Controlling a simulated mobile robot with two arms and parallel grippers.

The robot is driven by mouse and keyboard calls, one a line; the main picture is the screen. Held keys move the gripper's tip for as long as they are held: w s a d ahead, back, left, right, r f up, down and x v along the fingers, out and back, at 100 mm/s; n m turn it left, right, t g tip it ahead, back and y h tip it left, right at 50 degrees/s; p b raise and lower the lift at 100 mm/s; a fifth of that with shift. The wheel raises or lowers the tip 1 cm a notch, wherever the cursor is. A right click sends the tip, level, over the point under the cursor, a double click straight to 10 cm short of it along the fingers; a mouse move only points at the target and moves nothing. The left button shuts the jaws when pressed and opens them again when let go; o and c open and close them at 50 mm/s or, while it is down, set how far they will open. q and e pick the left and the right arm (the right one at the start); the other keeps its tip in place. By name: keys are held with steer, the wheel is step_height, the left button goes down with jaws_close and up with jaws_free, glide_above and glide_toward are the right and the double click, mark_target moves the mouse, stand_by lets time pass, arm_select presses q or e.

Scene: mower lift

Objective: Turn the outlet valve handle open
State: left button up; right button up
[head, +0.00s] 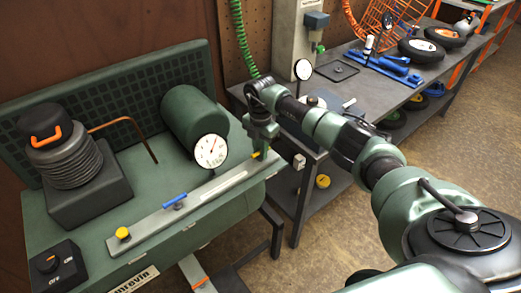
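A green machine bench carries a pale bar (205,197) along its front edge. On the bar sit a yellow knob (122,233) at the left end and a blue lever handle (175,199) on a small fitting, lying roughly along the bar. A small yellow part (256,154) shows at the bar's right end. I cannot tell for sure which one is the outlet valve handle. My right gripper (260,152) points down at the bar's right end, right at the small yellow part. Its fingers are too small and dark to show whether they grip it. My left gripper is out of view.
A white dial gauge (211,150) stands before a green tank (193,124). A black finned motor (66,155) and an on/off switch box (57,263) are at left. A grey workbench (386,92) with wheels and blue tools stands behind my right arm.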

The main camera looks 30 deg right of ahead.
jaws_close()
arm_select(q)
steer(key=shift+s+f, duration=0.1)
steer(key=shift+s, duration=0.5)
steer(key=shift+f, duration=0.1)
arm_select(e)
steer(key=shift+n, duration=0.3)
steer(key=n+b, duration=0.1)
steer(key=n, duration=0.1)
steer(key=shift+f+n+b, duration=0.1)
steer(key=shift+n+b, duration=0.2)
steer(key=n+b, duration=0.1)
steer(key=n, duration=0.3)
steer(key=shift+n+b, duration=0.3)
steer(key=shift+b, duration=0.1)
steer(key=n+b, duration=0.2)
steer(key=n, duration=0.3)
arm_select(q)
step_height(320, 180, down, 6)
steer(key=b, duration=0.1)
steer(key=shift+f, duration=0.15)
arm_select(e)
steer(key=shift+n, duration=2.5)
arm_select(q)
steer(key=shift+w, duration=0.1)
